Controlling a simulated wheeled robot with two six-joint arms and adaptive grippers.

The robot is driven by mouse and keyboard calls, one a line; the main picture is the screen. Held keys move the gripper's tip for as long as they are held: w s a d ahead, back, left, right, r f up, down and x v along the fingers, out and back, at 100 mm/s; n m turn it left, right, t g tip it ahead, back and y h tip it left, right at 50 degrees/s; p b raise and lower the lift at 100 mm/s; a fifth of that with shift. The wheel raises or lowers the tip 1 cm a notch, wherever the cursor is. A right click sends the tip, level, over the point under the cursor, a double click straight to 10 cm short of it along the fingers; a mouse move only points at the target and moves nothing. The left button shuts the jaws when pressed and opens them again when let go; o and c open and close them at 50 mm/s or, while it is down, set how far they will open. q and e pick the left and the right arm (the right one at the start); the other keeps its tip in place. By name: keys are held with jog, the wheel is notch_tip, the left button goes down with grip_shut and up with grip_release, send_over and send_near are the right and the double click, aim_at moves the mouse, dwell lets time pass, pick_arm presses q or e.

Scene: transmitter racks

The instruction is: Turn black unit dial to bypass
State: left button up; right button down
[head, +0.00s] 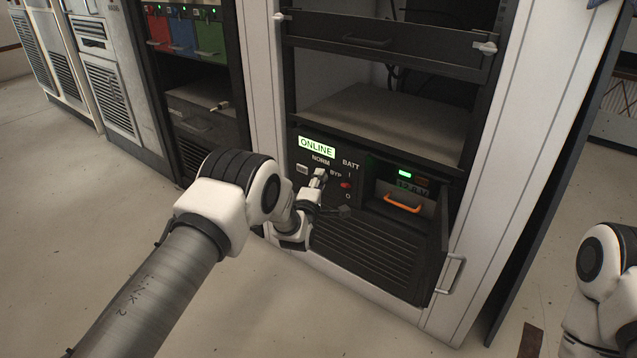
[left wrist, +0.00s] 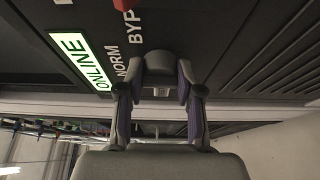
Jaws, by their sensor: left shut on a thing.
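The black unit (head: 365,245) sits low in the open rack, with a green-lit ONLINE display (head: 317,147) and the labels NORM and BYP on its front. My left gripper (head: 330,193) is at the panel just below these labels. In the left wrist view the gripper's fingers (left wrist: 158,84) are shut on the sides of the dark rounded dial (left wrist: 158,62). The ONLINE display (left wrist: 78,60) and both labels lie close by there. In the head view my gripper hides the dial. I cannot tell which label it points to. My right gripper is out of view.
A red switch (head: 346,185) sits right of the dial. An open bay with an orange handle (head: 403,203) is further right, beside an opened door with a metal handle (head: 450,274). An empty shelf (head: 395,105) is above. The floor at left is clear.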

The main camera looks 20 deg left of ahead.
pick_arm(q)
jog(key=shift+f+m, duration=0.1)
jog(key=shift+m, duration=0.3)
jog(key=shift+w+a+f+m+t+h+b, duration=0.1)
jog(key=shift+m+t+h+b, duration=0.4)
jog(key=shift+m, duration=1.65)
jog(key=shift+s+a+f+m+t+h+b, duration=0.2)
jog(key=shift+m+t+h, duration=0.6)
jog(key=shift+m, duration=1.4)
jog(key=shift+w+d+m+t+h+b, duration=0.15)
jog(key=shift+m+t+h+b, duration=0.45)
jog(key=shift+m, duration=1.55)
jog(key=shift+h, duration=0.3)
jog(key=o, duration=1.2)
jog(key=shift+c, duration=0.2)
jog(key=shift+a, duration=0.1)
